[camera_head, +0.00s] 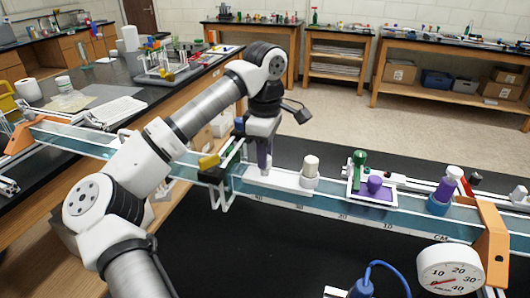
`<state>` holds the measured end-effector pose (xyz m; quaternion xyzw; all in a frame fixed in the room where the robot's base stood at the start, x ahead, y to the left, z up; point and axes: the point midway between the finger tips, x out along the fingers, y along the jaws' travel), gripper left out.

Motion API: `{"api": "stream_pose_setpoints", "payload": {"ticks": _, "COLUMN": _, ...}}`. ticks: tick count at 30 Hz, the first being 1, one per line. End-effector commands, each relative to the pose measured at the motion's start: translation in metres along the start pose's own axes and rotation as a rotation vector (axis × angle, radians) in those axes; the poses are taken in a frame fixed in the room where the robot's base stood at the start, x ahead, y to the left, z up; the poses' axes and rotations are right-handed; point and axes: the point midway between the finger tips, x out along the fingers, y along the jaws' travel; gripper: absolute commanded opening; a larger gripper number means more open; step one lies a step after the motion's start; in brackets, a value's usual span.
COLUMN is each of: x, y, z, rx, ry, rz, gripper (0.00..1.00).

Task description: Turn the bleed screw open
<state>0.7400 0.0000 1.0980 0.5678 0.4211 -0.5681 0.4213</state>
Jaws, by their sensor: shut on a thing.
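My gripper (263,153) points down near the middle of the picture, over the long pale blue beam. A green knob (360,158) and a purple knob (376,185) sit on a white plate (355,193) to the right. A yellow knob (208,161) is just left of my gripper.
A white cylinder (311,168) stands close right of my gripper. A dial gauge (450,270) and an orange bracket (491,245) are at lower right. The black table in front is partly clear.

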Motion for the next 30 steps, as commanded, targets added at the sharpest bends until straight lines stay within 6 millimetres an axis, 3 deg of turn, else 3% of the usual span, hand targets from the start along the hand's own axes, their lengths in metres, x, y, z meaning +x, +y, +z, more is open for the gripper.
{"api": "stream_pose_setpoints", "payload": {"ticks": 8, "x": 0.0012, "y": -0.0001, "z": -0.0010, "rx": -0.135, "ry": 0.004, "rz": 0.001, "gripper": 0.04}}
{"api": "stream_pose_setpoints", "payload": {"ticks": 30, "x": 0.0006, "y": -0.0001, "z": -0.0011, "rx": -0.796, "ry": 0.003, "rz": 0.001, "gripper": 0.04}}
